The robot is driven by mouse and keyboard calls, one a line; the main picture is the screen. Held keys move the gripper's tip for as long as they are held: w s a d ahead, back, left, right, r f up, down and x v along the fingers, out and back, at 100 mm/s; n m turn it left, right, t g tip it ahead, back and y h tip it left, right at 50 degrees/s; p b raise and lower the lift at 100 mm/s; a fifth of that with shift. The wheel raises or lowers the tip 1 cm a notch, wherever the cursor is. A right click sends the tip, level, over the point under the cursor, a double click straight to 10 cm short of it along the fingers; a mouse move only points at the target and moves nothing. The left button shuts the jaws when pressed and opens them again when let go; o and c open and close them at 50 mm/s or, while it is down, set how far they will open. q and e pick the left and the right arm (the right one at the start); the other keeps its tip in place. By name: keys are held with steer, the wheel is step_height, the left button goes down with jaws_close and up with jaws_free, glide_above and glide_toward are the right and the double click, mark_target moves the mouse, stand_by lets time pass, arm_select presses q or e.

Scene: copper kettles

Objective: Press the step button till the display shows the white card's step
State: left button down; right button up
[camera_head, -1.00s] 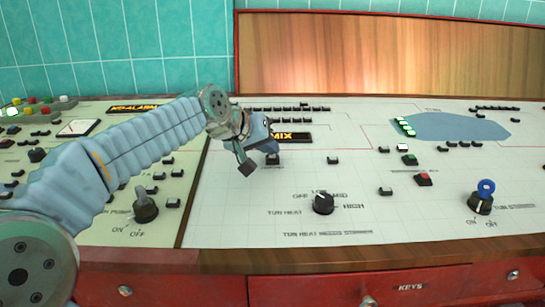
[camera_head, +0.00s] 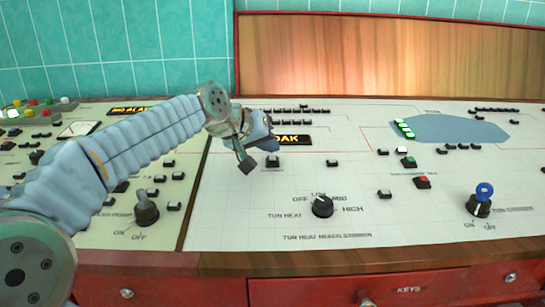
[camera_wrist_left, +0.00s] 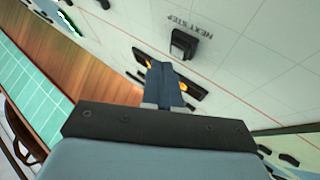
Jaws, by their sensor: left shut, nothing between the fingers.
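The step button (camera_head: 272,162) is a small dark button on the pale console. In the left wrist view it shows as a black button (camera_wrist_left: 183,44) beside the printed words NEXT STEP. The black display (camera_head: 292,139) shows orange letters reading OAK, its left end hidden by my left gripper. My left gripper (camera_head: 268,145) is shut and empty, its blue fingers just above the button and in front of the display. In the left wrist view the fingertips (camera_wrist_left: 161,68) are apart from the button. I cannot make out a white card with legible writing.
A heat knob (camera_head: 322,206) stands in front of the button, and a blue-topped key switch (camera_head: 482,201) at the right. Another knob (camera_head: 146,209) is on the left panel, with a small display (camera_head: 135,109) behind. A wooden board (camera_head: 390,55) backs the console.

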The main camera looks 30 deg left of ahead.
arm_select(q)
steer(key=r, duration=0.1)
steer(key=r+p, duration=0.2)
steer(key=shift+s+d, duration=0.15)
steer(key=shift+s, duration=0.1)
steer(key=shift+s+d+r+p, duration=0.15)
steer(key=shift+r+p, duration=0.3)
steer(key=shift+r, duration=0.5)
